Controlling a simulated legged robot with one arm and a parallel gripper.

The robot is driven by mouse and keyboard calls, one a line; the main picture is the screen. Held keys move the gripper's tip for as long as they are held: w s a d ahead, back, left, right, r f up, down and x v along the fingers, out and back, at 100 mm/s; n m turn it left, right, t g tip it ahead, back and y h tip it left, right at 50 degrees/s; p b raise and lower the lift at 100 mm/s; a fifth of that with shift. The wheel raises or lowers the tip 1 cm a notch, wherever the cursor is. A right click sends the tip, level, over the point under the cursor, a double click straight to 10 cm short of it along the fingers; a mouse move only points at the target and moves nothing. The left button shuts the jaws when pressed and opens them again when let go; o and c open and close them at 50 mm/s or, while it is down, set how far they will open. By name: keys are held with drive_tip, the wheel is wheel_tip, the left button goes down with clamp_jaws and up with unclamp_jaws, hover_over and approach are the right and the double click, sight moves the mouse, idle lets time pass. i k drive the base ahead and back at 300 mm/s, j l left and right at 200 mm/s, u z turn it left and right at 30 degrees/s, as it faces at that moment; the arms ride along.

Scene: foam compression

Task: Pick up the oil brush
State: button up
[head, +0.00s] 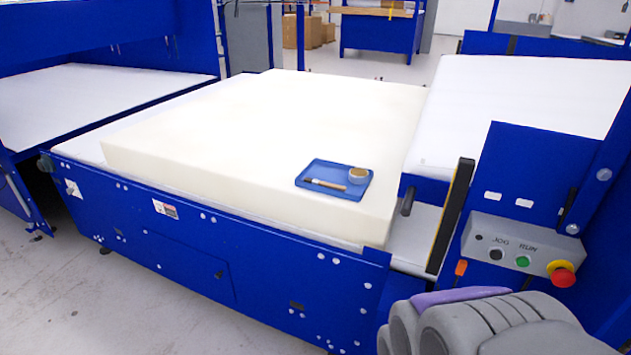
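The oil brush (325,184) lies flat in a shallow blue tray (313,168). Its dark end is to the left and its light handle points right. A small cup (358,175) with a tan content stands at the tray's right side, just beyond the handle end. The tray rests on top of a large cream foam block (230,130) near its front right corner. A grey and purple part of my own arm shows at the bottom right, apart from the tray. My gripper's fingers do not show.
The foam lies on a white conveyor bed (80,149) in a blue machine frame (210,255). A control box (522,249) with buttons and a red emergency stop (562,273) stands at right. A black upright bar (450,216) stands between it and the foam. Grey floor (60,290) is clear at lower left.

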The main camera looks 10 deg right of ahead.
sight(314, 181)
drive_tip(key=z, duration=1.95)
drive_tip(key=u, duration=1.95)
drive_tip(key=i+j+z, duration=0.25)
drive_tip(key=i+j, duration=0.6)
